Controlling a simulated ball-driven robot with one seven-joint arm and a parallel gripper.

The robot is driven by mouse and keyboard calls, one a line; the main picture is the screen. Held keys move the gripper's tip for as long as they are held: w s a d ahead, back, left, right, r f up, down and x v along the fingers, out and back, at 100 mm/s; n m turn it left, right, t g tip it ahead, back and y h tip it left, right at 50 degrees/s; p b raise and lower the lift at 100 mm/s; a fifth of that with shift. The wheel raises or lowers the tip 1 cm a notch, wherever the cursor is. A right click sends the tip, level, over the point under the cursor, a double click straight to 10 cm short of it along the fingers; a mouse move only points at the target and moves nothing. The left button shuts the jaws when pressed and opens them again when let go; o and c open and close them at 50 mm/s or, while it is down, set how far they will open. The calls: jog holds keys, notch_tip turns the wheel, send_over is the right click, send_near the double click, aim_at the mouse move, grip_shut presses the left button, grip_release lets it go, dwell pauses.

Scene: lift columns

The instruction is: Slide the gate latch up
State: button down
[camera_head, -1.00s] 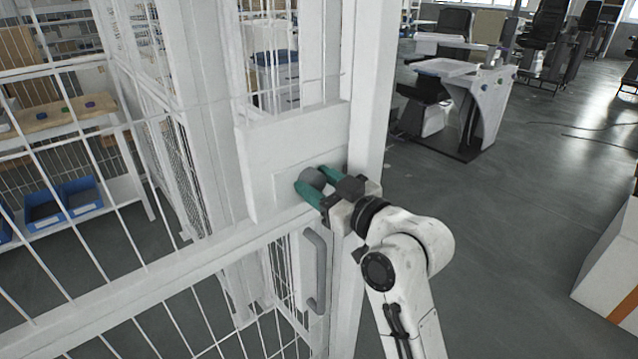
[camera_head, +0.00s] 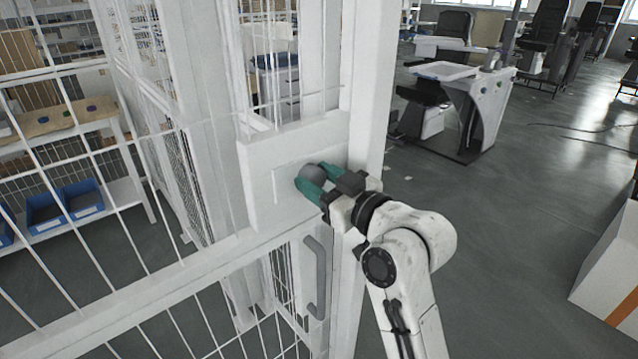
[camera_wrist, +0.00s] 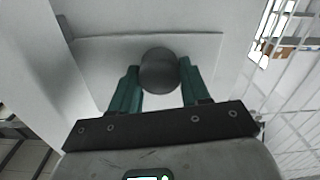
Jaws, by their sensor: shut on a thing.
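The gate latch is a grey round knob (camera_head: 312,172) on a white plate (camera_head: 262,205) fixed to the white mesh gate. In the wrist view the knob (camera_wrist: 159,70) sits between the two green fingertips against the pale plate (camera_wrist: 205,45). My gripper (camera_head: 318,186) is shut on the knob, with one green finger on each side; it also shows in the wrist view (camera_wrist: 160,80). The slot or track behind the knob is mostly hidden by the knob and fingers.
A grey pull handle (camera_head: 315,278) is on the gate below the latch plate. A white post (camera_head: 368,100) stands right beside the plate. Blue bins (camera_head: 82,198) sit on shelving behind the mesh. Open grey floor lies to the right, with a white box (camera_head: 612,262) at the edge.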

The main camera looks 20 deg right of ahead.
jog(key=shift+r, duration=0.4)
jog(key=c, duration=0.9)
grip_release()
jog(key=o, duration=0.4)
jog(key=shift+f, duration=0.15)
jog(key=shift+c, duration=0.2)
jog(key=b+v, duration=0.2)
jog(key=v, duration=0.8)
jog(key=shift+s+d, duration=0.2)
jog(key=shift+s, duration=0.15)
